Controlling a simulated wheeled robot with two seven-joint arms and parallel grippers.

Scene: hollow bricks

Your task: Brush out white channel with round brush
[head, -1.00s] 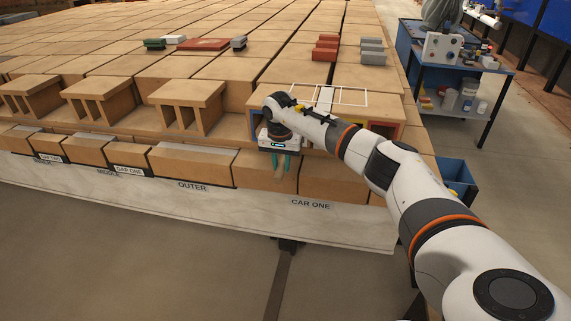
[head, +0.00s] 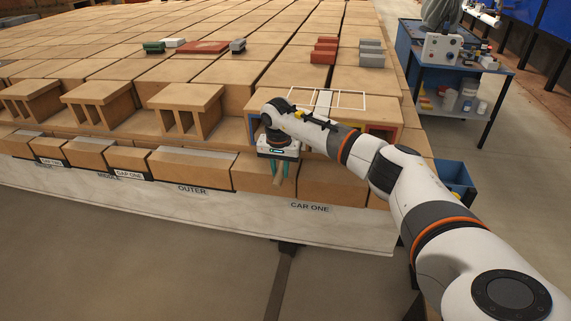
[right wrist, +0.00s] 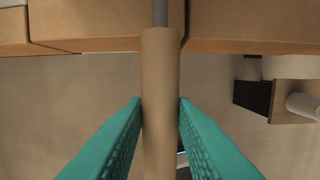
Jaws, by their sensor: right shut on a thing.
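My right gripper (head: 280,172) is shut on the tan round handle (right wrist: 160,100) of the brush, in front of the front row of bricks. In the right wrist view, the teal fingers (right wrist: 160,108) press on both sides of the handle. A thin grey rod (right wrist: 160,12) runs from the handle toward the brick faces. The brush head is out of sight. My arm covers most of that opening, and I cannot make out a white channel. My left gripper is not in view.
Hollow bricks (head: 187,105) stand along the ledge to the left. Red blocks (head: 325,50) and grey blocks (head: 371,52) lie on top. A blue bin (head: 455,178) hangs at the right end. A tool cart (head: 460,60) stands beyond. Open floor lies in front.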

